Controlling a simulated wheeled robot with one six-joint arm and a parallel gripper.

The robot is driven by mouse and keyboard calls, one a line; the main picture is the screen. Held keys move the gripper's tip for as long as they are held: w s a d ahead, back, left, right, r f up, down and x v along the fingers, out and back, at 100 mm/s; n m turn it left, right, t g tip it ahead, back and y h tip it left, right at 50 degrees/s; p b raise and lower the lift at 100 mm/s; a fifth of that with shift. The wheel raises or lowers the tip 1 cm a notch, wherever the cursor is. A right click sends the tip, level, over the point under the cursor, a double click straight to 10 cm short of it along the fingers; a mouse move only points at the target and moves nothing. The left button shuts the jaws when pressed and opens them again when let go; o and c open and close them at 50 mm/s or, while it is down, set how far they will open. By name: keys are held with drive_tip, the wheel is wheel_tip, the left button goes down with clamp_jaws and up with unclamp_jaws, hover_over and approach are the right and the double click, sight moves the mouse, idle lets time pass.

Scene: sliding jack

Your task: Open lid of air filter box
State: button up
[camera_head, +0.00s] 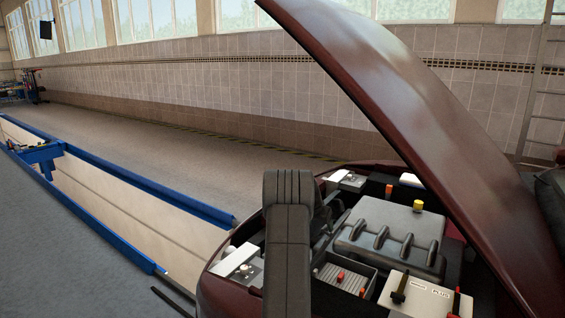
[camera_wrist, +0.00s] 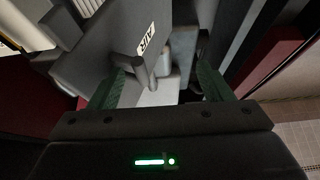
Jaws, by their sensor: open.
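A grey lid (camera_wrist: 95,55) with a white "AIR" label (camera_wrist: 147,40) fills the upper left of the wrist view. A grey peg-like handle (camera_wrist: 141,75) stands out from it. My gripper (camera_wrist: 163,85) is open, with one green finger at each side of the picture's middle. The handle lies between the fingers in the picture, closer to the left one, and nothing is clamped. In the head view my arm covers part of the engine bay, and I cannot clearly make out the lid or the fingertips there. Whether the handle touches a finger cannot be told.
The dark red hood (camera_head: 390,90) is raised over the engine bay. A black engine cover (camera_head: 385,235), an open-topped box with a ribbed insert (camera_head: 343,275) and a white labelled block (camera_head: 425,290) sit close together. A blue-edged floor pit (camera_head: 110,200) lies to the left.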

drive_tip(key=shift+r, duration=0.1)
wheel_tip(320, 180, up, 8)
drive_tip(key=p, duration=0.4)
drive_tip(key=shift+f, duration=0.25)
wheel_tip(320, 180, down, 8)
drive_tip(key=b, duration=0.4)
drive_tip(key=shift+r, duration=0.15)
drive_tip(key=shift+r, duration=0.1)
